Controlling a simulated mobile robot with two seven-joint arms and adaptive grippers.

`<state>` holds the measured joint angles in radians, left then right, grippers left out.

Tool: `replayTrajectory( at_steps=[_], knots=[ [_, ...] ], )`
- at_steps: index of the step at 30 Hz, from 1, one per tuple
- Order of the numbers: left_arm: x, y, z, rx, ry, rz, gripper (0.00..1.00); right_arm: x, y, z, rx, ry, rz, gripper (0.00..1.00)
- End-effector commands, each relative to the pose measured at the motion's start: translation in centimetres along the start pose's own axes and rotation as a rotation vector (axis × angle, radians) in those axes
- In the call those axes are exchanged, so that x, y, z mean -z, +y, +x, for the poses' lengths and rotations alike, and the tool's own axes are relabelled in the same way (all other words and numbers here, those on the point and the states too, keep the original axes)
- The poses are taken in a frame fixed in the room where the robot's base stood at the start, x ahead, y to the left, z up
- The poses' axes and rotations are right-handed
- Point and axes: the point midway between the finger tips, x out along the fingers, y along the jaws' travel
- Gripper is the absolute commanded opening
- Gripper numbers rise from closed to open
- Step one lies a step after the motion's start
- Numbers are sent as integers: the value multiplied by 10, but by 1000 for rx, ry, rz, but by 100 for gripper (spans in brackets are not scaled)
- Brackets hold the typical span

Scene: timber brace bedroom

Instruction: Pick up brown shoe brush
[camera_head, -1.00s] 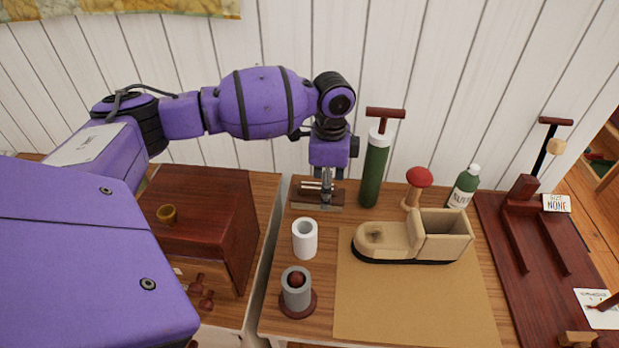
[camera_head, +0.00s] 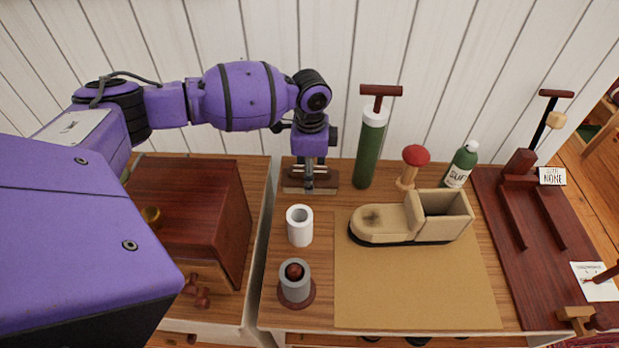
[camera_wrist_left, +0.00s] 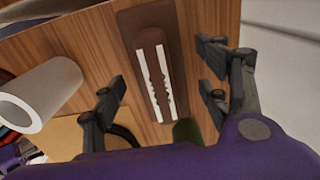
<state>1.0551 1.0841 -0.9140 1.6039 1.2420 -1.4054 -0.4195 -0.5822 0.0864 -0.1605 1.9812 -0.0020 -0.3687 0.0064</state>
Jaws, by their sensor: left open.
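The brown shoe brush (camera_head: 326,180) lies on the wooden table near the wall, left of the green pump. In the left wrist view the brush (camera_wrist_left: 146,17) is a long dark brown block with a narrower raised part and two pale strips along it. My left gripper (camera_head: 309,180) points down over the brush, partly hiding it in the head view. In the left wrist view the left gripper (camera_wrist_left: 162,82) is open, its fingers on either side of the brush with visible gaps. My right gripper is not in view.
A white tube (camera_head: 299,226) and a grey cup with a red-brown ball (camera_head: 295,283) stand in front of the brush. A green pump (camera_head: 370,150), a red-topped knob (camera_head: 413,160) and a beige boat-like shoe form (camera_head: 385,224) are to the right. A dark red cabinet (camera_head: 190,205) is left.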

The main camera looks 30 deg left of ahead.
Motion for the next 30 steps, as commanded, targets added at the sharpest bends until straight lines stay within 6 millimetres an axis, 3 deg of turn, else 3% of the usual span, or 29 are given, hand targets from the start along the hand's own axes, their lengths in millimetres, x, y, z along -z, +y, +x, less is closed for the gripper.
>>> replayTrajectory(
  at_steps=[9,21,30],
  knots=[
    [0,0,8,1,-1,1,69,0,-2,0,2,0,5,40],
    [0,0,7,1,-1,0,16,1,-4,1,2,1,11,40],
    [0,0,5,2,0,0,16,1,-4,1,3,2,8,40]
  ],
)
